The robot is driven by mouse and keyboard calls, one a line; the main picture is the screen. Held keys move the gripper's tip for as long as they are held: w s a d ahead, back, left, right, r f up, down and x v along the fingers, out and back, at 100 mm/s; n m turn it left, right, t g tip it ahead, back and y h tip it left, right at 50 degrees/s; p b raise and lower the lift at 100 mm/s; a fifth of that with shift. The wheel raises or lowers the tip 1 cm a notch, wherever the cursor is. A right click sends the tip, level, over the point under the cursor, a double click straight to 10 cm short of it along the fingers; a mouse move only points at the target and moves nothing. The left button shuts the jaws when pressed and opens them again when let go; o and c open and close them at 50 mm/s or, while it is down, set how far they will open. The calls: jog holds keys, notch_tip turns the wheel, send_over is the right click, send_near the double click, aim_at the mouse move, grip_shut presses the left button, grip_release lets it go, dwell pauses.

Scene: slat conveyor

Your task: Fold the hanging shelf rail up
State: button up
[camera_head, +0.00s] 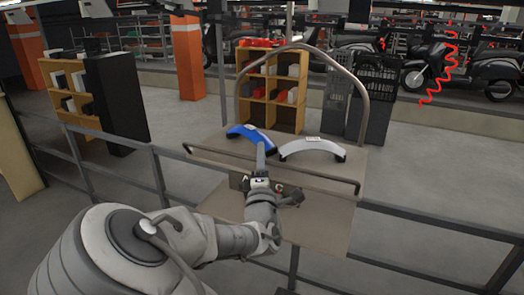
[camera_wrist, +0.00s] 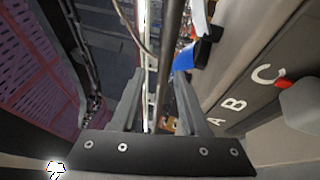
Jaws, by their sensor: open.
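The shelf rail (camera_head: 318,178) is a thin dark bar across the front of the beige shelf (camera_head: 350,165), with bent ends. My gripper (camera_head: 261,152) is at the middle of this rail, its fingers reaching up past the bar. In the wrist view, my open gripper (camera_wrist: 160,75) has a finger on either side of a long dark bar, which looks like the rail (camera_wrist: 170,50). I cannot tell whether the fingers touch it. My wrist hides part of the shelf's front panel; its letters A, B and C show in the wrist view (camera_wrist: 238,104).
A blue curved piece (camera_head: 250,137) and a pale curved piece (camera_head: 313,147) lie on the shelf, behind the rail. A metal hoop (camera_head: 352,75) rises at its back. Dark railings (camera_head: 440,232) run on both sides. A wooden rack (camera_head: 272,90) stands beyond.

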jog(key=shift+x, duration=1)
grip_shut()
